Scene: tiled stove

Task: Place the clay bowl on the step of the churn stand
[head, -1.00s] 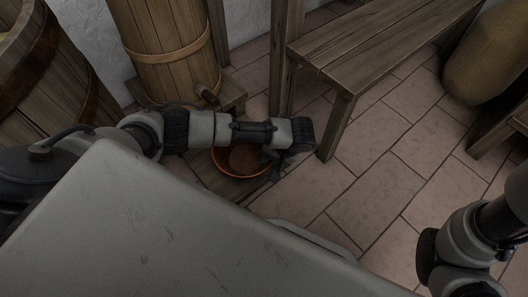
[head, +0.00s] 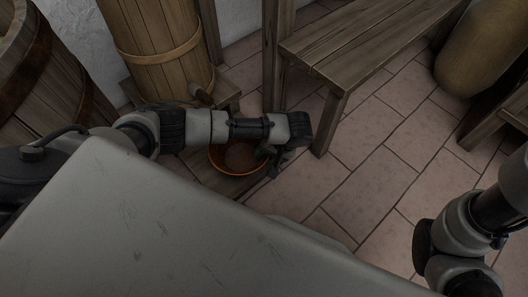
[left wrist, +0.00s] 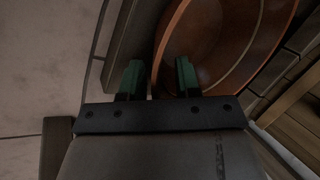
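The reddish-brown clay bowl (head: 238,160) sits upright at the step (head: 222,181) of the churn stand, partly hidden by my left arm. It appears to rest on the step, though its base is hidden. My left gripper (head: 279,164) is at the bowl's right side. In the left wrist view the bowl (left wrist: 225,50) fills the upper right. The green-tipped fingers (left wrist: 160,78) are apart, one inside the bowl and one outside, with the rim between them and a visible gap. My right arm shows at the right edge; its gripper is out of sight.
The wooden churn (head: 160,50) stands behind the step. A wooden bench (head: 375,45) is at the right, its leg (head: 328,125) near my left gripper. A large barrel (head: 45,75) is at the left. The tiled floor (head: 385,185) at right is clear.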

